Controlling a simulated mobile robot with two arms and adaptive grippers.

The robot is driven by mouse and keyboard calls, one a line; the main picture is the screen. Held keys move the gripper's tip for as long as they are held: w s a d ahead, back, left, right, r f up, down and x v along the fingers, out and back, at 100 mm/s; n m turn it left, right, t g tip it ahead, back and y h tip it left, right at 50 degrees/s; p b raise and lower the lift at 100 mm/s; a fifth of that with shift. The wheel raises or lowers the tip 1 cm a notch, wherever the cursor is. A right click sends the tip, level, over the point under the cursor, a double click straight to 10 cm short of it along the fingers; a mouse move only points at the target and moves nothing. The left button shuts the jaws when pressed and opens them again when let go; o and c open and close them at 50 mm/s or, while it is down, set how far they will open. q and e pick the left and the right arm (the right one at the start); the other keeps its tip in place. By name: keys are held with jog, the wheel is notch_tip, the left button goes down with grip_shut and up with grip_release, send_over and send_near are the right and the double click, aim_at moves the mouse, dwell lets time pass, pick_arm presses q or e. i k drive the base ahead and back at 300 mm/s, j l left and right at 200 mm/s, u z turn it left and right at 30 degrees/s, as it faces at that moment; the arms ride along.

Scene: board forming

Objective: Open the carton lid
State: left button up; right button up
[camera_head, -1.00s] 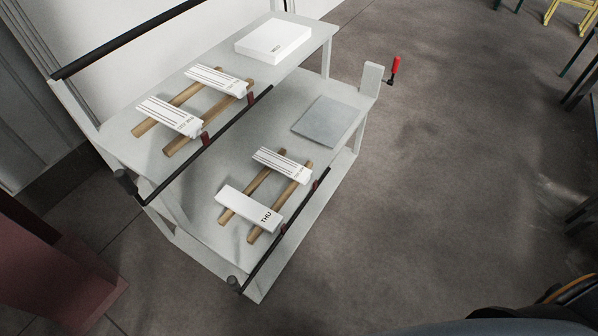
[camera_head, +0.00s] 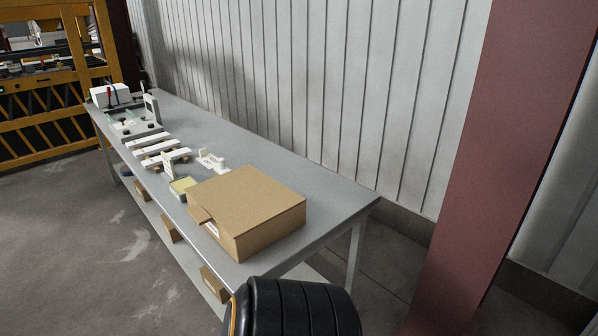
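A brown cardboard carton (camera_head: 250,205) sits near the front right end of a long grey workbench (camera_head: 330,192). Its flat top lid (camera_head: 252,198) looks shut. A small tab (camera_head: 199,214) sticks out at its left side, with a white label by it. A black, ribbed part of my own body shows at the bottom edge, just in front of the bench end. Neither of my grippers is in the picture.
A small open box with yellow contents (camera_head: 183,187) and several white pieces (camera_head: 160,148) lie left of the carton. A white device (camera_head: 112,94) stands at the far end. Small boxes (camera_head: 213,283) sit on the lower shelf. A red column (camera_head: 500,150) stands at right.

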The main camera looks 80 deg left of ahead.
aim_at(240, 201)
jog(key=u, duration=3.4)
